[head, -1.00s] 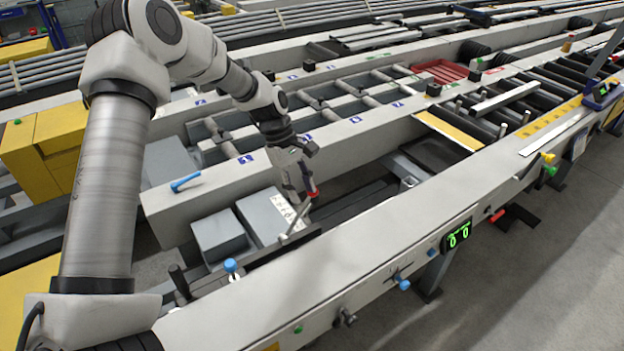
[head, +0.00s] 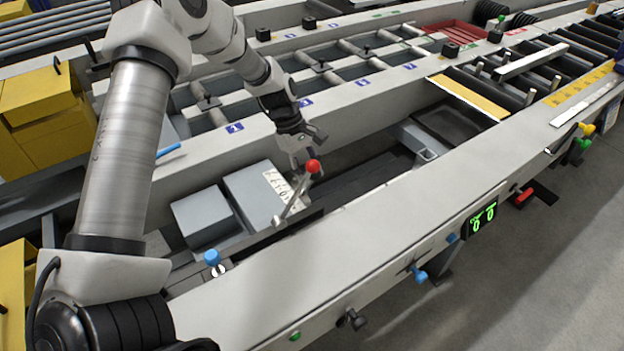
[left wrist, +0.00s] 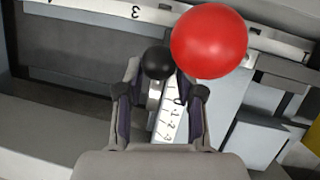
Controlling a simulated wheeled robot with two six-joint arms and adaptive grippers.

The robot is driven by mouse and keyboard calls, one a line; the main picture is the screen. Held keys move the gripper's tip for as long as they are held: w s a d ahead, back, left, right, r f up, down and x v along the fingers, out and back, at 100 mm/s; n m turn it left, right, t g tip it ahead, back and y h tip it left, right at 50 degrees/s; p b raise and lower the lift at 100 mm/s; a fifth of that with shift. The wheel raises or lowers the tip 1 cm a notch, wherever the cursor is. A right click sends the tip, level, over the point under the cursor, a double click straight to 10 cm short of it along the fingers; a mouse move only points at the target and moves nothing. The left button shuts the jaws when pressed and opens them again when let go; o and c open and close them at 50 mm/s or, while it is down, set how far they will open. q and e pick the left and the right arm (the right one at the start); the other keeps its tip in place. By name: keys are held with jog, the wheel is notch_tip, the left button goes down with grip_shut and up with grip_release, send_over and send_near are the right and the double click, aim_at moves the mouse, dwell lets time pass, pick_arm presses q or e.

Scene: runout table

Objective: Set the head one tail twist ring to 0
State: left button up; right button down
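A lever with a red ball (head: 314,166) rises at a slant beside a white scale plate (head: 276,184) on a grey box. In the left wrist view the red ball (left wrist: 209,41) is large, with a black ball (left wrist: 157,62) beside it and the numbered scale (left wrist: 172,118) below. My left gripper (head: 305,152) is right by the red ball; in the left wrist view its fingers (left wrist: 160,98) are apart, with nothing visibly clamped between them. I cannot tell which part is the tail twist ring or read its setting. My right gripper is out of view.
A blue knob (head: 212,257) stands left of the lever on the near side. A long grey beam (head: 330,255) crosses the front, with a green-lit display (head: 484,217) and a blue handle (head: 418,274). A raised rail (head: 350,115) runs behind the gripper.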

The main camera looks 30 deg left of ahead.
pick_arm(q)
jog(key=x, duration=0.2)
jog(key=shift+w+f, duration=0.2)
jog(key=shift+f, duration=0.15)
jog(key=shift+s+r, duration=0.1)
jog(key=shift+s, duration=0.05)
jog(key=c, duration=0.6)
grip_shut()
jog(key=shift+a, duration=0.1)
